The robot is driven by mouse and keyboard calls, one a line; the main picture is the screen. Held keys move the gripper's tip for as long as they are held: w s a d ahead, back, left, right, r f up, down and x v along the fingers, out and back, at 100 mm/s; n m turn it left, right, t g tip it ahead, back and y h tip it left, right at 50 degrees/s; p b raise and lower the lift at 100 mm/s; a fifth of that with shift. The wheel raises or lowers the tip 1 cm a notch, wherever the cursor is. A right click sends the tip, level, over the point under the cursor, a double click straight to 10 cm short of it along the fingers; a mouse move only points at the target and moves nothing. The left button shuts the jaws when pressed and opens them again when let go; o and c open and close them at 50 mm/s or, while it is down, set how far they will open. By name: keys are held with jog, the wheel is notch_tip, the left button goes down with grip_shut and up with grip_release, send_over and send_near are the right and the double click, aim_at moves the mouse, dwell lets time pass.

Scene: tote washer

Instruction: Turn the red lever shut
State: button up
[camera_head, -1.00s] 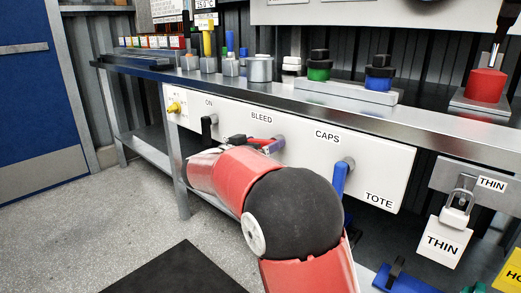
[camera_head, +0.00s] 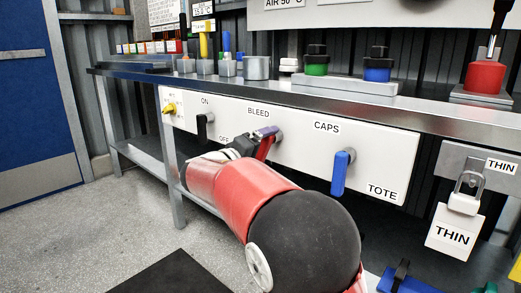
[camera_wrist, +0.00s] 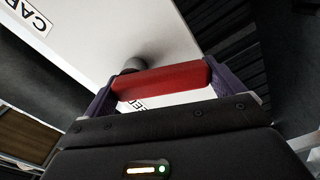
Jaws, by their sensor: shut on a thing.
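The red lever (camera_head: 264,150) sits below the BLEED label on the white panel, its handle slanting down and slightly left from its pivot. My gripper (camera_head: 262,140) is shut on it, with the purple fingers partly hidden behind my arm. In the wrist view the red lever (camera_wrist: 160,82) spans across between the two purple fingers of my gripper (camera_wrist: 160,88). Its round grey pivot shows just beyond it. The lever's lower end is hidden in the head view.
On the same panel (camera_head: 300,158), a black lever (camera_head: 203,126) hangs by the ON label and a blue lever (camera_head: 341,173) hangs under CAPS. A yellow knob (camera_head: 169,109) is at the left end. The steel bench (camera_head: 430,115) overhangs above. A padlock (camera_head: 465,201) hangs at right.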

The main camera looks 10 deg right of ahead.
jog(key=n, duration=0.3)
jog(key=s+n, duration=0.1)
jog(key=shift+d+f+n, duration=0.2)
jog(key=shift+d+n, duration=0.1)
jog(key=shift+n, duration=0.1)
dwell(0.4)
jog(key=o, duration=1)
jog(key=shift+o, duration=0.2)
jog(key=v, duration=0.8)
jog(key=shift+p, duration=0.3)
jog(key=shift+d, duration=0.1)
